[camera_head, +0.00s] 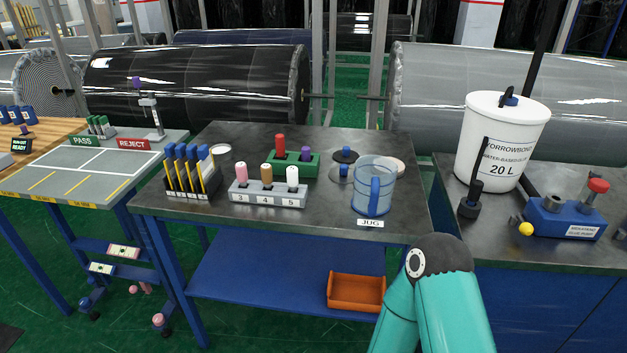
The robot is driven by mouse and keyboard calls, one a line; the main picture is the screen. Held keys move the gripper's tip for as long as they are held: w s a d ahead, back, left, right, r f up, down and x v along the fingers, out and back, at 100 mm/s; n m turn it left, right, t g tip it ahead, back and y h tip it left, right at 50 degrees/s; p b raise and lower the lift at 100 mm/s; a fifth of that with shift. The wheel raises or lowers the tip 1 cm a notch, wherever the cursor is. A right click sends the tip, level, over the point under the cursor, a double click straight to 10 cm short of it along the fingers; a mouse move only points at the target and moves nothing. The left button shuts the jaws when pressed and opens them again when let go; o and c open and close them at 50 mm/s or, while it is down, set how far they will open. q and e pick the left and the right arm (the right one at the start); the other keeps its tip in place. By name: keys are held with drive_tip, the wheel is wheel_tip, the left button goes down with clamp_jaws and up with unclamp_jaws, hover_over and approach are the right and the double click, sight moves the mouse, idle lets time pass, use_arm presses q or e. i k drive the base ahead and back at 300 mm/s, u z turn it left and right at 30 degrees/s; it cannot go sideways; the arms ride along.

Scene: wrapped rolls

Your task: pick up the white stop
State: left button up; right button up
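A white peg-like stop (292,176) stands upright in the grey rack (268,198), in the slot above label 5, at the rack's right end. A pink stop (241,172) stands above label 3 and a tan-brown stop (266,174) above label 4. The lower part of each is hidden in the rack. A teal arm of mine comes in at the bottom right of the head view, but no gripper shows. My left arm is out of view.
A green block (305,165) with a red and a purple peg stands behind the rack. A clear blue jug (373,188) stands to the right, and a black holder (192,188) with blue-topped, yellow-marked tools to the left. An orange bin (356,292) is on the lower shelf.

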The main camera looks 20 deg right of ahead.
sight(292, 171)
drive_tip(key=i, duration=0.95)
drive_tip(key=z, duration=0.05)
